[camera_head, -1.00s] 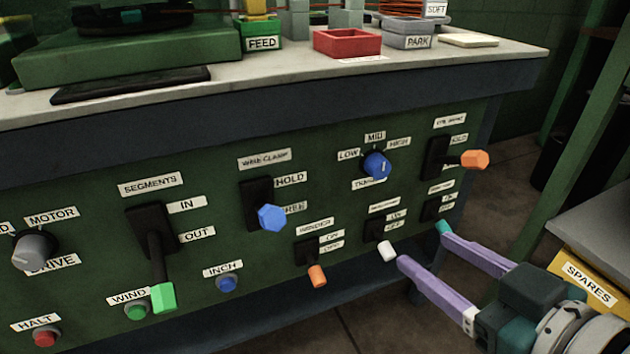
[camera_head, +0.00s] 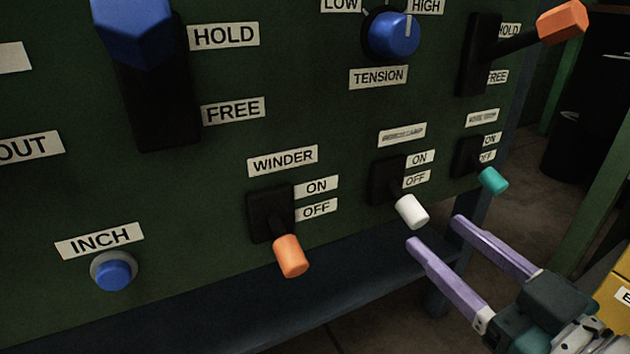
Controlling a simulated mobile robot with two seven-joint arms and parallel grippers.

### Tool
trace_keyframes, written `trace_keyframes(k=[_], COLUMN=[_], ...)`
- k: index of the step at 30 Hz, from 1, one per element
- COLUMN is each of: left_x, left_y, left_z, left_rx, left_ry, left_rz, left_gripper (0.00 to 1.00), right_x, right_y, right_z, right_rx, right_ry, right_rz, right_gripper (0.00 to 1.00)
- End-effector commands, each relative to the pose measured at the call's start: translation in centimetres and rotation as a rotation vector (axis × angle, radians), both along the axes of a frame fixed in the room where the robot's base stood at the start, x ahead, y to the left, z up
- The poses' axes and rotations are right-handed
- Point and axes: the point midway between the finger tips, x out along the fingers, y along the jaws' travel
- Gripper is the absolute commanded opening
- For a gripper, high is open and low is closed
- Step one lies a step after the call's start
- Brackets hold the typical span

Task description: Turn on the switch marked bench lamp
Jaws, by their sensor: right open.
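Two small toggle switches sit at the lower right of the green panel. One has a white tip (camera_head: 412,212), the other a teal tip (camera_head: 493,181). Each has an ON/OFF pair of labels and a name label above it. Both name labels are too small to read, so I cannot tell which is marked bench lamp. Both levers hang down on the OFF side. My right gripper (camera_head: 434,232) is open and empty. Its purple fingers point at the panel, just below and right of the white tip and below and left of the teal tip. My left gripper is not in view.
An orange-tipped WINDER switch (camera_head: 290,256) hangs down to the left of the white one. Above are the blue TENSION knob (camera_head: 392,34) and a large orange-tipped lever (camera_head: 562,20). A blue INCH button (camera_head: 114,274) is at lower left. A dark ledge (camera_head: 300,312) runs below the panel.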

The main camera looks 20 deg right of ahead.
Motion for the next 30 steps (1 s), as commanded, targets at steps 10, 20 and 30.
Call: trace_keyframes(k=[10,20,30], left_x=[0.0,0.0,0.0], left_y=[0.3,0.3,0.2], left_z=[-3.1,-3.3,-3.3], left_rx=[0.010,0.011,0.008], left_ry=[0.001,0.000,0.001], left_rz=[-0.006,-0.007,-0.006], left_gripper=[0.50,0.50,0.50], right_x=[5.9,6.7,6.7], right_y=[0.2,0.2,0.2], right_z=[-0.3,-0.1,-0.1], right_rx=[-0.001,-0.001,0.000], right_ry=[-0.003,0.002,0.002], right_rz=[0.001,0.000,0.000], right_gripper=[0.63,0.63,0.31])
